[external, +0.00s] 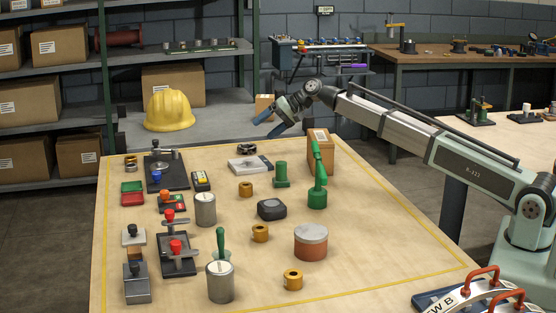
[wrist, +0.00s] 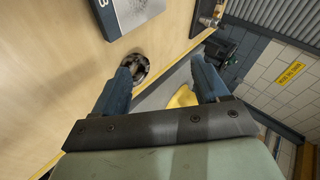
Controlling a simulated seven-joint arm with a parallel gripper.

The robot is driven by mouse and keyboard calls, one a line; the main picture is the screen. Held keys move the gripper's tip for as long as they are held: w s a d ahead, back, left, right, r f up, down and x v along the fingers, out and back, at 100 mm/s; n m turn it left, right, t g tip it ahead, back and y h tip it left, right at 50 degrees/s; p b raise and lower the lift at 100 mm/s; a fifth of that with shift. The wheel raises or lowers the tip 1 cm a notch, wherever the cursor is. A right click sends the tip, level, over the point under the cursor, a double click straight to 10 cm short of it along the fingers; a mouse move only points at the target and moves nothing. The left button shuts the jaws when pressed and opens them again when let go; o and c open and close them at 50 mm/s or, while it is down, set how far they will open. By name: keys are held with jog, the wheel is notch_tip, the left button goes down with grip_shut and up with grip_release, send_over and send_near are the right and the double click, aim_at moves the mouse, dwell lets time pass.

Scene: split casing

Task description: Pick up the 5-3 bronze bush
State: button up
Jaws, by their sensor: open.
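Three bronze bushes stand on the wooden table in the external view: one near the middle (external: 245,189), one nearer the camera (external: 260,233) and one at the front right (external: 293,279). No markings are readable, so I cannot tell which is 5-3. My gripper (external: 271,123) is open and empty above the table's far edge, well away from these bushes. In the wrist view my gripper (wrist: 163,68) has its two blue fingers spread with nothing between them. No bronze bush is clearly visible there.
A dark round part (external: 246,149) and a grey plate (external: 249,165) lie near the far edge. A green-handled tool (external: 317,188), green post (external: 281,176), black block (external: 272,209), grey cylinder (external: 205,210) and red-brown cylinder (external: 311,244) stand around the bushes. A cardboard box (external: 321,150) stands at right.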

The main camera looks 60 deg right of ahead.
jog(key=s+a+g, duration=0.2)
jog(key=s+a, duration=0.1)
jog(key=a, duration=0.6)
jog(key=s+a+m+g, duration=0.1)
jog(key=s+a+g, duration=0.1)
jog(key=a, duration=0.8)
jog(key=s+a+r+m+g, duration=0.1)
jog(key=s+a, duration=0.3)
jog(key=a, duration=0.5)
jog(key=shift+a+g+h, duration=0.4)
jog(key=s+a+r+m+g+h, duration=0.1)
jog(key=s+a+g+h, duration=0.1)
jog(key=s+a, duration=0.55)
notch_tip(320, 180, up, 3)
jog(key=m+g+h, duration=0.1)
jog(key=m+h, duration=0.1)
jog(key=m, duration=0.1)
send_over(260, 227)
jog(key=a, duration=0.1)
jog(key=f, duration=1.3)
jog(key=shift+s+f, duration=0.25)
jog(key=shift+f, duration=0.1)
jog(key=shift+c, duration=0.2)
grip_shut()
